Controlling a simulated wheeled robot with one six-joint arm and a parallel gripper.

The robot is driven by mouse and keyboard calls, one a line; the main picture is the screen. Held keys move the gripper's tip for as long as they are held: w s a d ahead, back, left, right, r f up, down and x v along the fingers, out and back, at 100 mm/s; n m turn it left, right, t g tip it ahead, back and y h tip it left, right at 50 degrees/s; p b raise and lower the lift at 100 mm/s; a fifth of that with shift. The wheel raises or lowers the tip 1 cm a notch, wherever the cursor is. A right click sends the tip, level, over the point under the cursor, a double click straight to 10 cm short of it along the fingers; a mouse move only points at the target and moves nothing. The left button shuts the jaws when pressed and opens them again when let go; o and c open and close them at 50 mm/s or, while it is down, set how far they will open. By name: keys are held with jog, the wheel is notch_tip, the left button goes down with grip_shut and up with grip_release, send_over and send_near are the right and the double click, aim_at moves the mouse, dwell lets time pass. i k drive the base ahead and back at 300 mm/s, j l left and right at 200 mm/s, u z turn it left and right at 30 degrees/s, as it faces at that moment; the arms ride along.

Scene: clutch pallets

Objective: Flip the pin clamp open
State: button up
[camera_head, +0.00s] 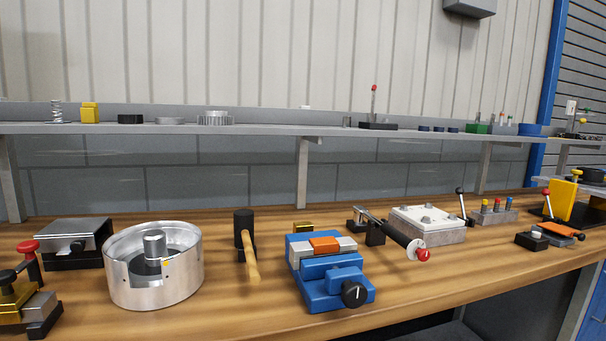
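Several clamp-like devices stand on the wooden bench; I cannot tell for sure which is the pin clamp. A metal clamp with a black, red-tipped handle (405,240) lies right of centre, its handle slanting down toward the front right. A brass and black device with a red knob (27,246) is cut by the left edge. Beside the white-topped block (428,224), a black-knobbed lever (462,204) stands nearly upright. A red-knobbed lever (547,203) stands at the far right beside a yellow block (562,199). My gripper is not in view.
A blue vise (331,284) holds an orange block (325,245). A hammer (246,240), a round metal housing (153,280) and a steel-topped block (67,240) stand to its left. A grey shelf (260,128) with small parts overhangs the bench's back. Bare wood shows at front right.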

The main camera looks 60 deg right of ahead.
aim_at(460, 191)
jog(key=z, duration=1.3)
jog(key=i+z, duration=0.1)
jog(key=z, duration=0.35)
jog(key=i+z, duration=0.1)
jog(key=z, duration=0.3)
jog(key=i+z, duration=0.1)
jog(key=z, duration=0.35)
jog(key=i+j+z, duration=0.1)
jog(key=z, duration=0.35)
